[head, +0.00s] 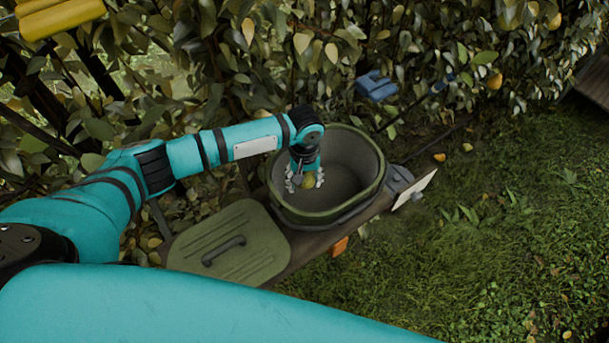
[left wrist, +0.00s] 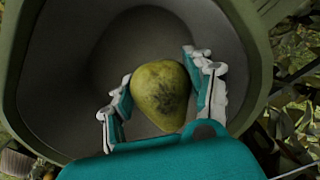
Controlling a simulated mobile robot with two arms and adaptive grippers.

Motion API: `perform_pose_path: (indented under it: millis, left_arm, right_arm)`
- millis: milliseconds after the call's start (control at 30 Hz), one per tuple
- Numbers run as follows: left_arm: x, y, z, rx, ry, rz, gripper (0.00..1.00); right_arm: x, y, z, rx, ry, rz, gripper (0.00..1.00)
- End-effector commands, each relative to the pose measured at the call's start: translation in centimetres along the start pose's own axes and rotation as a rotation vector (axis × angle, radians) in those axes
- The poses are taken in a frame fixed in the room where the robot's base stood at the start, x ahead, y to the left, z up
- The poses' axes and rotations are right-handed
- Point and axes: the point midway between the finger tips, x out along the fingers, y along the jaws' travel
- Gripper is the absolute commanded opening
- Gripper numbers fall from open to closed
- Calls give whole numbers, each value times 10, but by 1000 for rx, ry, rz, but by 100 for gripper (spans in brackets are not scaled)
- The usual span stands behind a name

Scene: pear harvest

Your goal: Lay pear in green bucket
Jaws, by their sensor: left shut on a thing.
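A yellow-green pear (left wrist: 160,94) with dark blotches is between the fingers of my left gripper (left wrist: 162,88), which is shut on it. In the head view the pear (head: 309,182) shows small under my left gripper (head: 305,178). The gripper points down inside the opening of the green bucket (head: 335,216), near its left side. In the left wrist view the bucket's rim (left wrist: 258,70) surrounds the pear, and the grey inside lies behind it. I cannot tell how far the pear is above the bucket's floor. My right gripper is not in view.
A green lid (head: 262,240) with a dark handle lies left of the bucket on a dark bench. A leafy hedge with a few pears (head: 494,81) stands behind. A blue object (head: 375,86) is at the hedge. Grass to the right is mostly clear.

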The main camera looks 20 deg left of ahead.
Motion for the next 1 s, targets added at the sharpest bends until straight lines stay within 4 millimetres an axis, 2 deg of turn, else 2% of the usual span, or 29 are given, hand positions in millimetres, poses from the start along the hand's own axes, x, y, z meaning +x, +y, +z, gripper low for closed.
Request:
perform_pose_path:
  millis: [200, 1000]
  left_arm:
    - [25, 0, 1, -1, -2, 0, 17]
    - [101, 1, 0, 0, -1, 1, 17]
  right_arm:
    - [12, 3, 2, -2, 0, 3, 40]
    - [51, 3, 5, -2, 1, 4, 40]
